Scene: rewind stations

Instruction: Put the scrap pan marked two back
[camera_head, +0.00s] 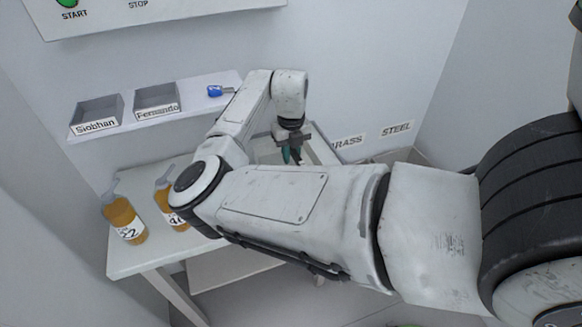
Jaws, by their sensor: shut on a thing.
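My gripper (291,153) points down at the middle of the view, beyond my forearm. Its dark and teal fingers are shut on the rim of what looks like a grey, open scrap pan (324,148). My arm hides much of the pan. No number two can be read on it, and I cannot tell whether its base rests on the table or is lifted.
A white table (130,258) bears two amber bottles, one (124,220) at the left and one (168,203) beside my arm. A wall shelf (190,112) holds trays labelled Siobhan (97,118) and Fernando (157,104) and a blue item (215,91). STEEL (396,130) and partly hidden BRASS (348,142) labels are on the wall.

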